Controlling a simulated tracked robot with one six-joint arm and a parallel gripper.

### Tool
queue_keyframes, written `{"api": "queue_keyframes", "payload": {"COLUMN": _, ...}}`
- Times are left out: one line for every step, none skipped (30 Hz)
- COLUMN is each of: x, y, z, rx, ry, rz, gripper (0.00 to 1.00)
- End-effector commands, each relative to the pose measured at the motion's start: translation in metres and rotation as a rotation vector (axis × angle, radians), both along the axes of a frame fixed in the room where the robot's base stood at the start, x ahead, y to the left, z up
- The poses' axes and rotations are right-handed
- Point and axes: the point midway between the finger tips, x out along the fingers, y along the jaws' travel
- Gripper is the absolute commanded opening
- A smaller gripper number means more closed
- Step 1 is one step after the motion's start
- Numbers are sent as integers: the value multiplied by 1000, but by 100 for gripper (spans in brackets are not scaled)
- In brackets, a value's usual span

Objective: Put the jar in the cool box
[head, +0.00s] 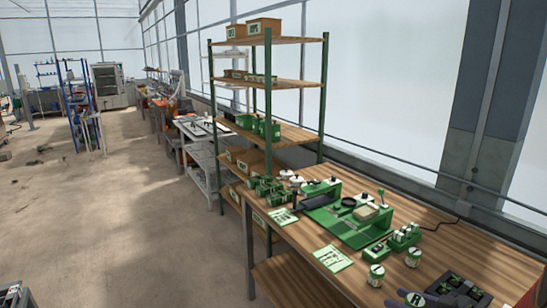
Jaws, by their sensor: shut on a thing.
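Two small white-and-green jars stand upright on the near wooden workbench (300,240). One jar (376,275) is near the bench's front edge and the other jar (413,257) is a little further back to the right. I cannot tell which one the task means. No cool box can be made out for sure. My gripper is not in view, nor is anything held in it.
A green tray seeder (355,235) takes up the middle of the bench. A black tray (460,290) and a purple item (425,300) lie at the near right. A tall shelf rack (268,130) stands behind. The concrete floor (120,220) at left is mostly clear.

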Motion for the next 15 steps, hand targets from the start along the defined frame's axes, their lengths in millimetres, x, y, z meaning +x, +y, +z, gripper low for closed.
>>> {"api": "queue_keyframes", "payload": {"x": 8, "y": 15, "z": -9, "rx": 4, "ry": 2, "rz": 30, "gripper": 14}}
{"api": "queue_keyframes", "payload": {"x": 11, "y": 22, "z": -13, "rx": 3, "ry": 2, "rz": 45, "gripper": 14}}
{"api": "queue_keyframes", "payload": {"x": 16, "y": 32, "z": -19, "rx": 4, "ry": 1, "rz": 66, "gripper": 14}}
{"api": "queue_keyframes", "payload": {"x": 19, "y": 39, "z": -23, "rx": 4, "ry": 2, "rz": 81, "gripper": 14}}
{"api": "queue_keyframes", "payload": {"x": 23, "y": 47, "z": -28, "rx": 4, "ry": 2, "rz": 96, "gripper": 14}}
{"api": "queue_keyframes", "payload": {"x": 26, "y": 57, "z": -34, "rx": 4, "ry": 3, "rz": 118, "gripper": 14}}
{"api": "queue_keyframes", "payload": {"x": 29, "y": 64, "z": -38, "rx": 4, "ry": 2, "rz": 132, "gripper": 14}}
{"api": "queue_keyframes", "payload": {"x": 32, "y": 72, "z": -42, "rx": 3, "ry": 2, "rz": 146, "gripper": 14}}
{"api": "queue_keyframes", "payload": {"x": 35, "y": 82, "z": -48, "rx": 3, "ry": 3, "rz": 164, "gripper": 14}}
{"api": "queue_keyframes", "payload": {"x": 37, "y": 89, "z": -52, "rx": 3, "ry": 3, "rz": 179, "gripper": 14}}
{"api": "queue_keyframes", "payload": {"x": 39, "y": 96, "z": -56, "rx": 1, "ry": 3, "rz": 193, "gripper": 14}}
{"api": "queue_keyframes", "payload": {"x": 41, "y": 106, "z": -61, "rx": 2, "ry": 4, "rz": 211, "gripper": 14}}
{"api": "queue_keyframes", "payload": {"x": 43, "y": 113, "z": -65, "rx": 1, "ry": 4, "rz": 223, "gripper": 14}}
{"api": "queue_keyframes", "payload": {"x": 45, "y": 120, "z": -69, "rx": 1, "ry": 4, "rz": 236, "gripper": 14}}
{"api": "queue_keyframes", "payload": {"x": 46, "y": 129, "z": -74, "rx": 1, "ry": 5, "rz": 252, "gripper": 14}}
